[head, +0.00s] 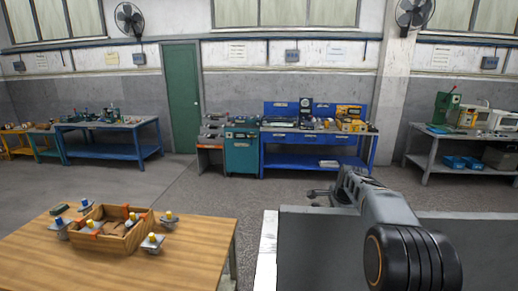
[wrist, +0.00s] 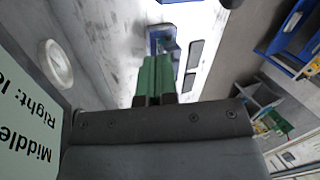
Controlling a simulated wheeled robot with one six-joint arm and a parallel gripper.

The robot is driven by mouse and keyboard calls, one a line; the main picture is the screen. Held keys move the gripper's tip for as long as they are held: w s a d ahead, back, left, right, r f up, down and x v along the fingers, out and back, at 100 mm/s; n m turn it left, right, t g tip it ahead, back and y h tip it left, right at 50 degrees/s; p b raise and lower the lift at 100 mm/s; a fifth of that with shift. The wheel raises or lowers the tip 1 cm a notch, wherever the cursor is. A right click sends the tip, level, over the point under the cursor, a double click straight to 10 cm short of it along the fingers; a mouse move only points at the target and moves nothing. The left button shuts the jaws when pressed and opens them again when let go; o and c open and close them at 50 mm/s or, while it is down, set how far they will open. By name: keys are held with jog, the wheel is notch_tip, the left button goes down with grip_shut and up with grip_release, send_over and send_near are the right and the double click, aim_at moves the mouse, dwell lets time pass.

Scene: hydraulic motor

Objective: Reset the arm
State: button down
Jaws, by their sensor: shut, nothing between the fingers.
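My arm shows in the head view, reaching from its black and grey joint at lower right towards the room, over a flat grey surface. My gripper (head: 318,193) is at its far end, small and dark, pointing left. In the wrist view my gripper (wrist: 157,62) shows as two green fingers side by side, shut with nothing between them. It is apart from the wooden table (head: 190,262) and touches nothing that I can see.
A blue workbench (head: 312,160) stands by the back wall. A grey bench (head: 440,152) is at right. The floor between is clear.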

aim_at(324, 210)
jog(key=s+a+r+n+y, duration=0.1)
jog(key=s+a+r, duration=0.2)
jog(key=s+r, duration=0.2)
jog(key=s+a+r+n+y+p, duration=0.1)
jog(key=s+a+r+n, duration=0.1)
jog(key=s+r, duration=0.3)
jog(key=s+a+r+n+t, duration=0.1)
jog(key=s+a+r, duration=0.3)
jog(key=r, duration=0.3)
jog(key=shift+s+a+r+n+y+p, duration=0.3)
jog(key=shift+s+r+n+y+p, duration=0.1)
jog(key=shift+s, duration=0.2)
jog(key=s+f+n+h+b, duration=0.1)
jog(key=s+f+n+h, duration=0.2)
jog(key=s+f+n, duration=0.9)
jog(key=s+f, duration=0.5)
jog(key=shift+s+g+b, duration=0.3)
jog(key=shift+s+b, duration=0.05)
jog(key=shift+b, duration=0.05)
